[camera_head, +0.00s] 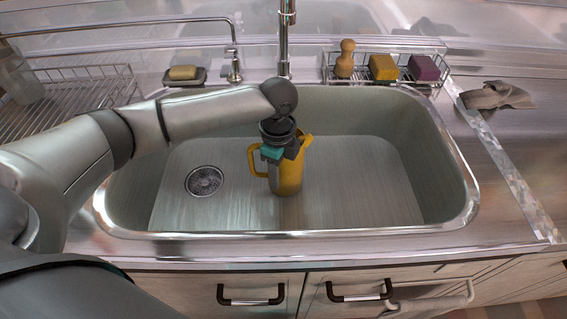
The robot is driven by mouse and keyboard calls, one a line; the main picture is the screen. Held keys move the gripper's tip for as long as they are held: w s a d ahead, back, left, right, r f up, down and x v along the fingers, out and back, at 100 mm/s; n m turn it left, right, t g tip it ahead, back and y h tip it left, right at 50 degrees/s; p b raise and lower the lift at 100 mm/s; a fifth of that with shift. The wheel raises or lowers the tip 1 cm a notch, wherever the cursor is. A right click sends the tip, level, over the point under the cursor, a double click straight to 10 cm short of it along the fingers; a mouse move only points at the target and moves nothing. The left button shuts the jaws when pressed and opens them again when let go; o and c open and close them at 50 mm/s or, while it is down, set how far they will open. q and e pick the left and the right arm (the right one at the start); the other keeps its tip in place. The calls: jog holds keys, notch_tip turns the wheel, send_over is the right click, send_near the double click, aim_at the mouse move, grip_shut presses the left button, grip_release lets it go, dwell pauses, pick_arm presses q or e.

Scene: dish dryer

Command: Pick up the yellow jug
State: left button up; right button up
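The yellow jug (289,180) stands upright in the sink basin, a little right of the drain. Its handle is on the left and its spout points up to the right. My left gripper (275,166) reaches in from the left and points down over the jug. Its dark and teal parts cover the jug's top, and a grey part overlaps the jug's left side by the handle. I cannot tell whether its fingers are open or shut, or whether they touch the jug. My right gripper is not in view.
The sink (360,195) is otherwise empty, with a drain (204,181) at left. A tap (285,45) stands behind. A wire rack (385,72) holds a brush and two sponges. A soap dish (184,77), dish rack (75,95) and grey cloth (497,95) sit around the basin.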

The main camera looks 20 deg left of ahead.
pick_arm(q)
grip_shut()
dwell(1.1)
